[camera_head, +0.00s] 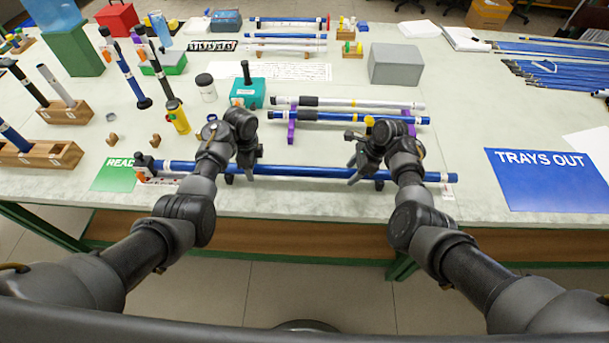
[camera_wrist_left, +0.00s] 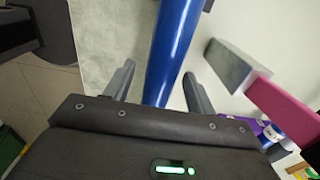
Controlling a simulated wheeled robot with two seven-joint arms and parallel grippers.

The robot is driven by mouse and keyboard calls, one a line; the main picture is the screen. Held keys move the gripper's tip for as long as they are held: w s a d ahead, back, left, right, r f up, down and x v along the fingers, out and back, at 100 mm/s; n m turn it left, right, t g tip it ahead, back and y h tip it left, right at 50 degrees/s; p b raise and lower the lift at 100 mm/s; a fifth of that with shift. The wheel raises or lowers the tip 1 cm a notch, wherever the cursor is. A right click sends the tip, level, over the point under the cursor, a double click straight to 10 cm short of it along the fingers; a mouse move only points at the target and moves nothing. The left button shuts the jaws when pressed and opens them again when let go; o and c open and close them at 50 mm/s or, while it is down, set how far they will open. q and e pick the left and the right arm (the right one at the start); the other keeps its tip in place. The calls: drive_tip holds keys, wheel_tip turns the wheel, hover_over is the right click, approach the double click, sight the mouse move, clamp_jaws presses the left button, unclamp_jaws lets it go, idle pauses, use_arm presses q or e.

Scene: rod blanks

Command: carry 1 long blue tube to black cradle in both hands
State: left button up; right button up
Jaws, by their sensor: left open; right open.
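A long blue tube (camera_head: 310,171) with white bands lies level along the front of the table in the head view. Its left end is dark with an orange-red patch. My left gripper (camera_head: 243,172) is at the tube's left part, and the tube (camera_wrist_left: 171,50) runs between its open fingers in the left wrist view. My right gripper (camera_head: 366,172) is open at the tube's right part; its fingers are partly hidden. Small dark pieces show under the tube near both grippers; I cannot tell whether they are the black cradle.
Behind the tube, a purple rack (camera_head: 291,128) holds a silver tube (camera_head: 360,104) and a blue tube (camera_head: 345,117). A teal box (camera_head: 247,93) and a yellow torch (camera_head: 177,117) stand behind left. A green mat (camera_head: 113,175) lies left, a blue "TRAYS OUT" sheet (camera_head: 550,185) right.

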use_arm(q)
drive_tip(key=shift+r, duration=0.2)
use_arm(e)
drive_tip(key=shift+w, duration=0.1)
use_arm(q)
wheel_tip(320, 180, up, 12)
drive_tip(key=shift+f, duration=0.2)
use_arm(e)
drive_tip(key=v, duration=1.2)
